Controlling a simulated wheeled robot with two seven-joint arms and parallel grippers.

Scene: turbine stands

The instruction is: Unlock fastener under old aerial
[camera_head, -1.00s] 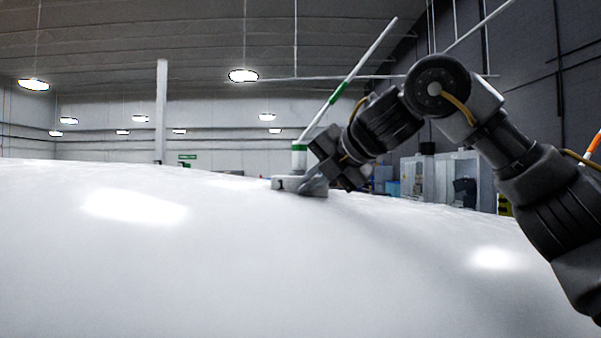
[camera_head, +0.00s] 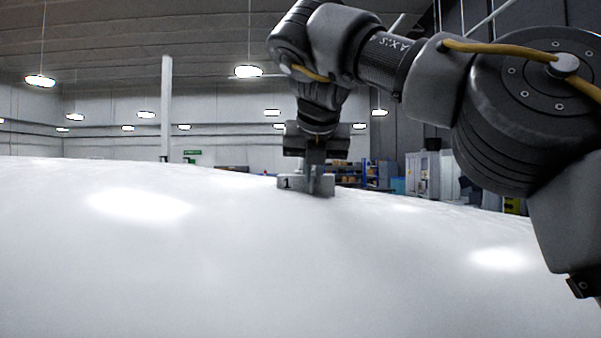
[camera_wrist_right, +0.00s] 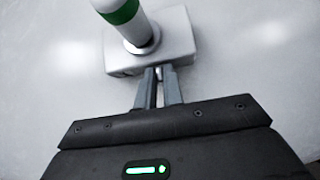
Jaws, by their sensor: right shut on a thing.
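The old aerial (camera_wrist_right: 130,22) is a white post with a green band in the right wrist view. It stands on a pale rectangular base (camera_wrist_right: 168,40) on the white curved surface. In the head view the base (camera_head: 290,183) carries a "1", and the post is hidden behind my right arm. My right gripper (camera_head: 318,188) points down at the base. In the right wrist view its fingers (camera_wrist_right: 160,74) are close together at the base's near edge, shut on the fastener, which they mostly hide. My left gripper is not in view.
The smooth white surface (camera_head: 150,260) fills the foreground and is clear around the base. Cabinets (camera_head: 430,175) and shelves stand far behind at the right. A pale column (camera_head: 166,105) stands in the background at the left.

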